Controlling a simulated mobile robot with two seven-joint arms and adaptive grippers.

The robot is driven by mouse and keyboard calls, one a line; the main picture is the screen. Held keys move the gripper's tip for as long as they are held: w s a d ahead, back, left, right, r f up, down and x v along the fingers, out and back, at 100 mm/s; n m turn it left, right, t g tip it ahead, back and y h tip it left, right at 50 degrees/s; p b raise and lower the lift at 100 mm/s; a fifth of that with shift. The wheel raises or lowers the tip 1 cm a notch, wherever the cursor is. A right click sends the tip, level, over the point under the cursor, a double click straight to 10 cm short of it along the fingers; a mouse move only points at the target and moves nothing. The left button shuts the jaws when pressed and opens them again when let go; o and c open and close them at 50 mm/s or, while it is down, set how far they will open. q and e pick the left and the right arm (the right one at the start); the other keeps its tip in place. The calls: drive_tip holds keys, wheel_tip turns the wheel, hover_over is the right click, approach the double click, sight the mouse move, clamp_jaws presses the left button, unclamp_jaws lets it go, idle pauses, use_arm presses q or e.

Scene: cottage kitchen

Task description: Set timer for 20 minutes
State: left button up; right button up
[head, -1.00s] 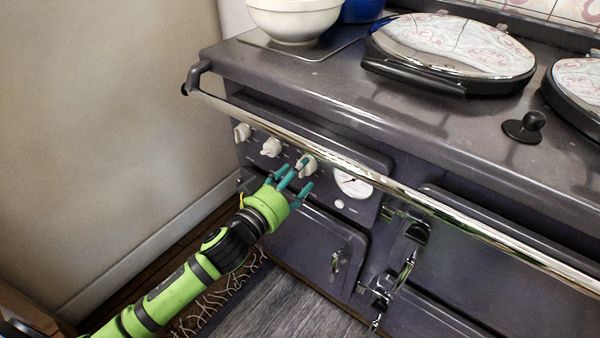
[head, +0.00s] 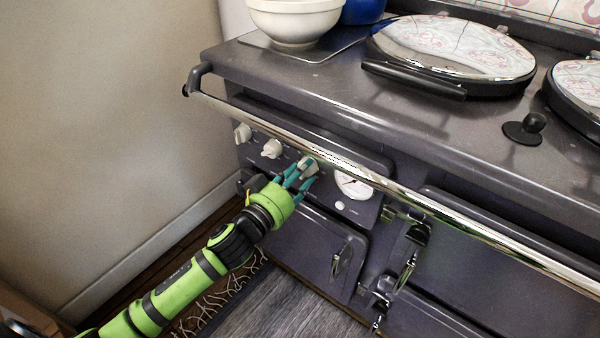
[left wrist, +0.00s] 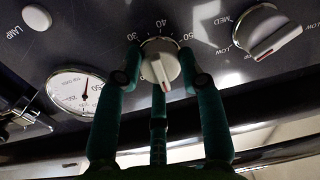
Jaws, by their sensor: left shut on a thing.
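The timer knob (left wrist: 160,66) is a cream dial on the dark front panel of the stove. In the left wrist view the numbers 30, 40 and 50 show around its upper edge, and its grip bar with a red mark points down. In the head view the timer knob (head: 309,167) is the right one of three knobs, partly hidden by my fingers. My left gripper (head: 298,176) has its teal fingers shut on the knob; in the left wrist view the gripper (left wrist: 160,82) has fingers on both sides of it. My right gripper is not in view.
A chrome rail (head: 330,153) runs across the stove front just above the knobs. A round gauge (head: 353,184) and a lamp button (head: 340,205) are to the right. Other knobs (head: 271,148) are to the left. A white bowl (head: 294,20) stands on top.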

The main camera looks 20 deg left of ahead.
use_arm(q)
drive_tip(key=m+p, duration=0.2)
drive_tip(key=m, duration=0.8)
drive_tip(key=m+h+p, duration=0.1)
drive_tip(key=m+p, duration=0.1)
drive_tip(key=m, duration=0.8)
drive_tip(key=shift+r+h, duration=0.15)
drive_tip(key=shift+h, duration=0.15)
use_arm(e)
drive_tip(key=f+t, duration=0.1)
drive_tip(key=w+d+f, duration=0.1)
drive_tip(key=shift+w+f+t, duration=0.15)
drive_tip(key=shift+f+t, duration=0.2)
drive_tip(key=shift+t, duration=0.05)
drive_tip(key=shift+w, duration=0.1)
use_arm(q)
drive_tip(key=o, duration=1.1)
drive_tip(key=shift+o, duration=0.2)
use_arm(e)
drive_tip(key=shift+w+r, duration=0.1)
use_arm(q)
drive_tip(key=shift+f, duration=0.2)
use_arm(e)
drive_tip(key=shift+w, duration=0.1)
